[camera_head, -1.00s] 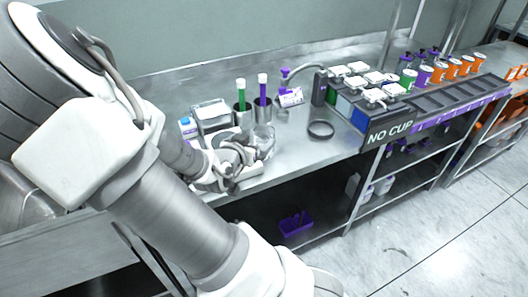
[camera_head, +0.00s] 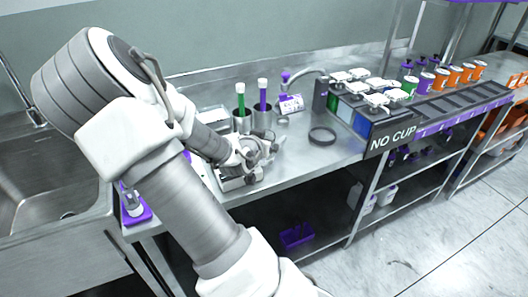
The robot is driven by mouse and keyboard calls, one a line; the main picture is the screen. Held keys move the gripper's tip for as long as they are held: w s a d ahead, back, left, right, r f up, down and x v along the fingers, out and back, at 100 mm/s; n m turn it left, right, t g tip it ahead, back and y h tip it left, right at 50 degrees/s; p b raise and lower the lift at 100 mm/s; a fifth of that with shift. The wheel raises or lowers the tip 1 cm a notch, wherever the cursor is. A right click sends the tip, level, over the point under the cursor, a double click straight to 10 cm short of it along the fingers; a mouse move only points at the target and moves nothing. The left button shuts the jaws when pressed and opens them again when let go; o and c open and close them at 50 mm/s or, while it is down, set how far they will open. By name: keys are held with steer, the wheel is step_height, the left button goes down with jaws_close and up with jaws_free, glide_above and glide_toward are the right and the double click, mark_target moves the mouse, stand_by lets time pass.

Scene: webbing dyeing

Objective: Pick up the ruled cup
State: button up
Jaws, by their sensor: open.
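My gripper (camera_head: 268,148) is open over the front part of the steel bench, seen from above and behind my arm. A clear, glassy shape, possibly the ruled cup, shows faintly around the fingers, but I cannot make out its rulings or its edges. I cannot tell whether the fingers touch it.
A dark ring (camera_head: 322,136) lies on the bench to the right of the gripper. A rack marked NO CUP (camera_head: 392,138) stands further right, with white-lidded containers behind it. A sink (camera_head: 50,165) is at the left. Bare bench lies between the ring and the front edge.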

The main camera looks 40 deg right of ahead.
steer(key=c, duration=1.4)
steer(key=shift+r, duration=0.15)
steer(key=shift+r+p, duration=0.5)
steer(key=shift+r, duration=0.5)
step_height(320, 180, up, 2)
steer(key=shift+p, duration=0.4)
steer(key=s+d+r+p, duration=0.1)
steer(key=s+d+r, duration=0.2)
steer(key=s+r, duration=0.3)
steer(key=shift+s+r, duration=0.3)
steer(key=shift+s, duration=2.1)
steer(key=shift+s, duration=0.2)
